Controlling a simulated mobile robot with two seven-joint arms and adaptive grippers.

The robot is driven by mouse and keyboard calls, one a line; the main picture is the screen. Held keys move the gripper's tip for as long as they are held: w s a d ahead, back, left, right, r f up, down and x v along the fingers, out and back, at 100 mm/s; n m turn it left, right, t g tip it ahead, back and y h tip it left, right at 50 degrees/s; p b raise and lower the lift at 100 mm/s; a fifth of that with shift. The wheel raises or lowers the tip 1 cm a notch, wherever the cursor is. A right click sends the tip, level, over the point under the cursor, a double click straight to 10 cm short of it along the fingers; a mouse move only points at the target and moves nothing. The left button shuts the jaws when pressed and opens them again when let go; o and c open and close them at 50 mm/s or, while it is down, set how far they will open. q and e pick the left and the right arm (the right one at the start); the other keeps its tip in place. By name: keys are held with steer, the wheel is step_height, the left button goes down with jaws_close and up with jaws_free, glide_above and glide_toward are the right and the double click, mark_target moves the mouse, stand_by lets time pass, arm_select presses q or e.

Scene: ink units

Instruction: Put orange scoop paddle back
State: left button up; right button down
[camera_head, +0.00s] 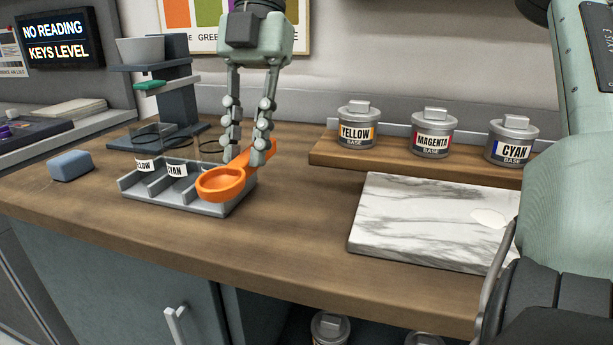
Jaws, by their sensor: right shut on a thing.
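The orange scoop paddle (222,183) has a round bowl and a short handle. My right gripper (247,160) reaches down from the top and is shut on the handle. The bowl points to the left and toward the front. The scoop is at the right end of a grey slotted rack (209,207). Whether it touches the rack or hangs just above it, I cannot tell. The other slots of the rack bear labels, one reading CYAN (177,171) and one partly readable as YELLOW (144,165). The scoop hides the right end slot's label place. My left gripper is not in view.
A grey stand (172,90) with a white cup stands behind the rack. A blue block (71,166) lies at left. YELLOW, MAGENTA and CYAN pots stand on a wooden shelf (420,167). A marble slab (420,220) lies in front. My arm fills the right edge.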

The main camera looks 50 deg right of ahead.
steer(key=shift+d, duration=0.55)
steer(key=d+f, duration=0.2)
steer(key=d, duration=0.1)
steer(key=w+d+f, duration=0.1)
steer(key=d+f, duration=0.1)
steer(key=d, duration=0.2)
steer(key=w+d+f, duration=0.1)
steer(key=d+f, duration=0.1)
steer(key=d, duration=0.1)
steer(key=shift+d+f, duration=0.35)
steer(key=shift+d, duration=0.05)
steer(key=shift+w+f, duration=0.1)
steer(key=shift+f, duration=1.85)
steer(key=shift+f, duration=0.1)
steer(key=c, duration=1.4)
jaws_free()
steer(key=v, duration=1.2)
